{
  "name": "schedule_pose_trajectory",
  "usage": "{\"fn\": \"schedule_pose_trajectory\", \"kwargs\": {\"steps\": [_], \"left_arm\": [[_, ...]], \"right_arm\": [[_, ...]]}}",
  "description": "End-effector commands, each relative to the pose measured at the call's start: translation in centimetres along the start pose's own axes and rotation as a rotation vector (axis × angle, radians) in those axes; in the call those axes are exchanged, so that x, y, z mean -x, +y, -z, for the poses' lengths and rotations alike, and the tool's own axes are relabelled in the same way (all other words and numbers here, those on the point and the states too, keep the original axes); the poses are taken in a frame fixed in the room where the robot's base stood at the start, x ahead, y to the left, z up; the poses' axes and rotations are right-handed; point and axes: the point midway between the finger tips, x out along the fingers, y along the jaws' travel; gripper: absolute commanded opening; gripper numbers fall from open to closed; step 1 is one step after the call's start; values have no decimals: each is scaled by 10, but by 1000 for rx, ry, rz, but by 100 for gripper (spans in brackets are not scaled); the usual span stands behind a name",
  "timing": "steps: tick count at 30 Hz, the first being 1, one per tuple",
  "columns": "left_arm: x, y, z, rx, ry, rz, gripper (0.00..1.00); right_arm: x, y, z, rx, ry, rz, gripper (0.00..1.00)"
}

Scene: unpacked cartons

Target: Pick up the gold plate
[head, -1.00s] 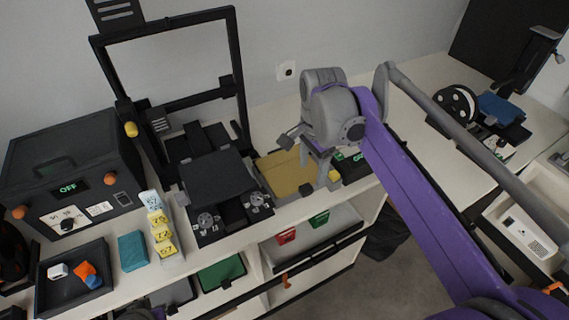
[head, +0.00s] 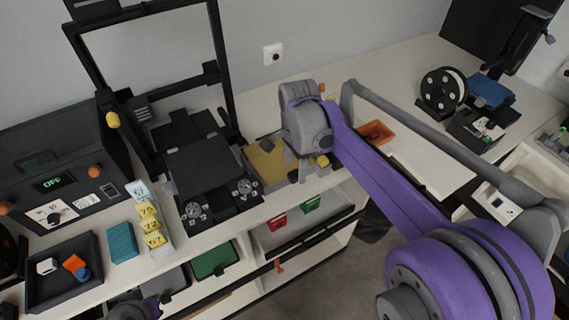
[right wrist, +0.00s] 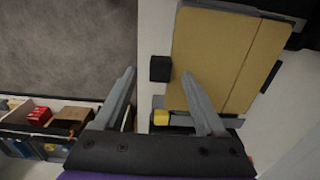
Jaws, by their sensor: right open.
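The gold plate (head: 266,164) lies on the white counter, right of the black printer. It is partly hidden by my right wrist in the head view. In the right wrist view the gold plate (right wrist: 212,48) is a flat gold sheet with a seam and grey edges. My right gripper (head: 305,174) is over the plate's right side, fingers pointing down. In the right wrist view the right gripper (right wrist: 158,76) is open and empty. One finger overlaps the plate in the picture; the other is off its left side. I cannot tell whether they touch. My left gripper does not show.
The black printer (head: 204,172) with its tall frame stands close left of the plate. A small yellow block (right wrist: 161,117) and a black block (right wrist: 160,69) sit beside the plate. An orange tray (head: 376,133) lies to the right.

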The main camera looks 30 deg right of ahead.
Motion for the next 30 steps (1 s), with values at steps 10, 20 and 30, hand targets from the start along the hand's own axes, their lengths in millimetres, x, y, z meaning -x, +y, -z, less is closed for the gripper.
{"fn": "schedule_pose_trajectory", "kwargs": {"steps": [10, 20, 30], "left_arm": [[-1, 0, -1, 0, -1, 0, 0], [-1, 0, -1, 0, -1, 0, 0], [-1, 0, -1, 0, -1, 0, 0]], "right_arm": [[-17, 0, 0, 0, 0, 0, 72], [-17, 0, 0, 0, 0, 0, 24], [-17, 0, 0, 0, 0, 0, 0]]}}
